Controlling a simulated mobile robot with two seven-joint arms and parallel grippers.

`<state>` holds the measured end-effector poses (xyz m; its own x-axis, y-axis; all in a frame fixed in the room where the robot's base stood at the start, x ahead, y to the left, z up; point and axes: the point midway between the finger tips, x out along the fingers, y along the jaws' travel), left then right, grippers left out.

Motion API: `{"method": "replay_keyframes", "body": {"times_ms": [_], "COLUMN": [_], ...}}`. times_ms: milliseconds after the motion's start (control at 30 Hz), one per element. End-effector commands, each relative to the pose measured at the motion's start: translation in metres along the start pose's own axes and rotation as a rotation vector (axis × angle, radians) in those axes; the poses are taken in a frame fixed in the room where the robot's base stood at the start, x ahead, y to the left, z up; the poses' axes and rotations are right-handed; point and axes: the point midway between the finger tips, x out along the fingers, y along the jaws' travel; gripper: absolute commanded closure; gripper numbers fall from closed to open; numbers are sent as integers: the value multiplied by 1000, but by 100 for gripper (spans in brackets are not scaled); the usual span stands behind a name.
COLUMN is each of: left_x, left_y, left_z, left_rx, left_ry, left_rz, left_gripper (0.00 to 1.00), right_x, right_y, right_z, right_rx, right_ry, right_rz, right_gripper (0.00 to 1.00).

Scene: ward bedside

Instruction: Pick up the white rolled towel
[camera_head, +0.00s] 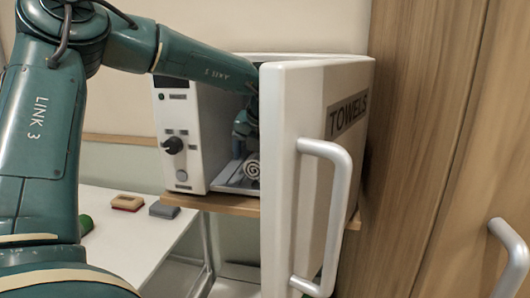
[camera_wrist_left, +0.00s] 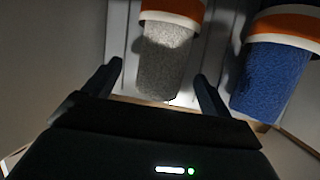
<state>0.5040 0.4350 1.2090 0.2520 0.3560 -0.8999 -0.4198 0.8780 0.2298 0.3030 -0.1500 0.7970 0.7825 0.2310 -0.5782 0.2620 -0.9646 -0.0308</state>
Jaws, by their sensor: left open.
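The white rolled towel (camera_wrist_left: 168,65) shows pale grey in the left wrist view, with an orange band at its upper end. It lies between the two spread fingers of my left gripper (camera_wrist_left: 158,74), which is open and not closed on it. In the head view my left arm reaches into the towel cabinet (camera_head: 199,130), and my left gripper (camera_head: 246,124) is partly hidden by the open door. A pale spiral towel end (camera_head: 252,170) shows below it; I cannot tell which towel it is. My right gripper is not in view.
A blue rolled towel (camera_wrist_left: 272,76) with an orange band lies right of the white one. The open cabinet door (camera_head: 288,190) with its handle (camera_head: 337,210) stands close right of my forearm. A white table (camera_head: 125,245) holds a red-and-beige block (camera_head: 127,202) and a grey block (camera_head: 164,210).

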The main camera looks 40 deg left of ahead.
Motion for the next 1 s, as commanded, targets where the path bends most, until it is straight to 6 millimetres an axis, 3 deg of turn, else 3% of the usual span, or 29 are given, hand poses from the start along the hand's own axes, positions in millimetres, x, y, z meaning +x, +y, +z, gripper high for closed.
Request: {"method": "replay_keyframes", "body": {"times_ms": [100,367,1000], "left_x": [10,12,11], "left_y": [0,0,0], "left_z": [0,0,0], "left_rx": [0,-1,-1], "left_ry": [0,-2,-3], "left_rz": [0,-1,-1], "left_gripper": [16,17,66], "right_x": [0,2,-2], "right_y": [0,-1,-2], "right_z": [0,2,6], "right_rx": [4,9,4], "right_ry": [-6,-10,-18], "right_rz": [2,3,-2], "right_gripper": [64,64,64]}}
